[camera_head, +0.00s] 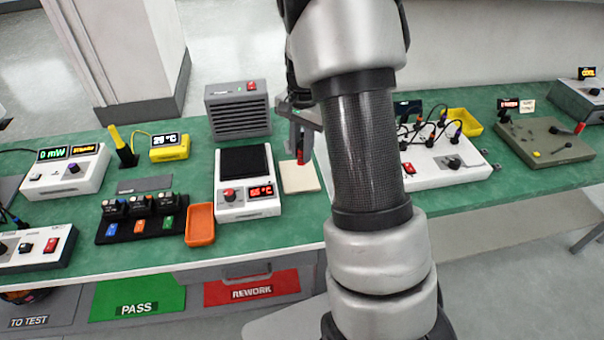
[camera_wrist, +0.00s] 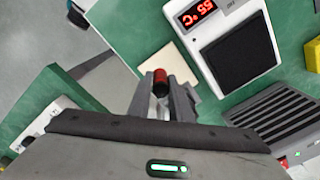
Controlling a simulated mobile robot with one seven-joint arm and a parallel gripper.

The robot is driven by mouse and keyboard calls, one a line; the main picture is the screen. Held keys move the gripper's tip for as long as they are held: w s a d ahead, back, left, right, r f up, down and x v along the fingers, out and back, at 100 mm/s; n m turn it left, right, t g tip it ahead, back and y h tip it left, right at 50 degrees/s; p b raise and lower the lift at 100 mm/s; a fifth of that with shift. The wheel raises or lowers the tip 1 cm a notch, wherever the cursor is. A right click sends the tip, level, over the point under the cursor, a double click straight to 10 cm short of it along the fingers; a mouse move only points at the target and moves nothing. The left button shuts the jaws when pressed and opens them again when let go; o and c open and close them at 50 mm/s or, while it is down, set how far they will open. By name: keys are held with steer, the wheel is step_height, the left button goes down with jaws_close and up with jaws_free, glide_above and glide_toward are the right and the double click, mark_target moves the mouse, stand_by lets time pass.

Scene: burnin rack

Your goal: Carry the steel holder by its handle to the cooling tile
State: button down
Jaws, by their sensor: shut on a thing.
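My gripper (camera_head: 301,136) hangs near the cream square tile (camera_head: 303,178), which looks like the cooling tile. It is shut on a red handle (camera_head: 300,156), which overlaps the tile's back edge in the head view. In the wrist view my gripper (camera_wrist: 161,92) grips the same red handle (camera_wrist: 160,77), with the tile (camera_wrist: 183,68) just beyond it. The steel body of the holder is not clearly visible in either view. I cannot tell the height of the handle above the tile.
A white hot plate (camera_head: 247,204) with a black top stands left of the tile, and it shows in the wrist view (camera_wrist: 207,45). A grey vented box (camera_head: 238,110) is behind it. An orange tray (camera_head: 200,225) lies at the front. A white cabled unit (camera_head: 447,164) is at right.

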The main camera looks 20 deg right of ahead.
step_height(320, 180, down, 9)
steer(key=shift+r+b, duration=0.2)
steer(key=shift+b, duration=0.3)
steer(key=shift+f, duration=0.1)
steer(key=shift+f, duration=0.15)
steer(key=c, duration=1.6)
jaws_free()
